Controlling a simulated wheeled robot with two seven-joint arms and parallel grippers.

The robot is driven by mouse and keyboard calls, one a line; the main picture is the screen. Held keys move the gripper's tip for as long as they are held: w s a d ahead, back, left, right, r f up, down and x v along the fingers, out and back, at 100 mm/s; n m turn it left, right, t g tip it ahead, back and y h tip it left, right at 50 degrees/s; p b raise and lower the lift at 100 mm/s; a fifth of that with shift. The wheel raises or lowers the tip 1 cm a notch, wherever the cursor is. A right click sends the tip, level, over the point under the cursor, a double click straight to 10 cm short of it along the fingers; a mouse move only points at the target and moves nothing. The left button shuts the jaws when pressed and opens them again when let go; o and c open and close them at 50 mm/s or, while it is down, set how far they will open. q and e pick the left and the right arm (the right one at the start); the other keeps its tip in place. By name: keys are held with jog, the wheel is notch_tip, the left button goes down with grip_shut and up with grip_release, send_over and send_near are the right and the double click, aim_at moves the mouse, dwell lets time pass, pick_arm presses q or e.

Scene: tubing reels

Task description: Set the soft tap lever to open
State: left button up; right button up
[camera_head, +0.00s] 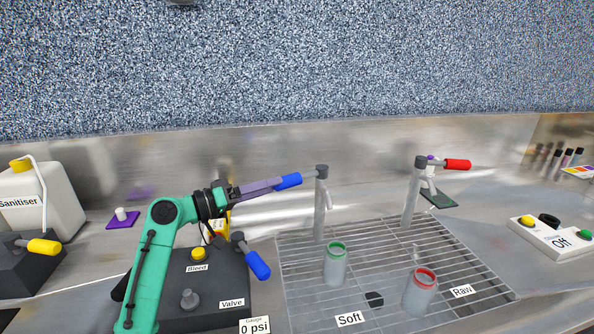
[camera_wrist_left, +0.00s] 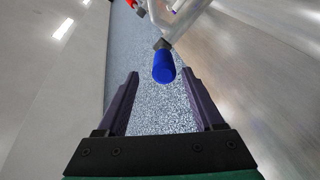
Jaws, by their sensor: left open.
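The soft tap (camera_head: 320,205) is a grey upright post behind the "Soft" label on the drain grid. Its blue lever (camera_head: 289,181) points left from the top of the post, towards my left gripper (camera_head: 272,187). My left gripper is open, with its purple fingers at the lever's free end. In the left wrist view the blue lever (camera_wrist_left: 164,68) shows end-on, between or just beyond the fingertips (camera_wrist_left: 161,74). I cannot tell if they touch it. My right gripper is not in view.
The raw tap (camera_head: 412,195) with a red lever (camera_head: 457,165) stands to the right. A green-rimmed bottle (camera_head: 335,266) and a red-rimmed bottle (camera_head: 420,291) stand on the grid (camera_head: 300,296). A dark valve box (camera_head: 222,302) with a blue handle (camera_head: 257,265) sits below my left arm.

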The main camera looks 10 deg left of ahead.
aim_at(297, 179)
pick_arm(q)
jog(key=p+x, duration=0.2)
jog(key=x, duration=0.6)
jog(key=shift+w+a, duration=0.1)
jog(key=shift+w, duration=0.2)
jog(key=shift+w+d+f, duration=0.1)
jog(key=shift+w+d, duration=0.05)
jog(key=shift+d, duration=0.15)
jog(key=shift+f, duration=0.1)
grip_shut()
dwell(0.4)
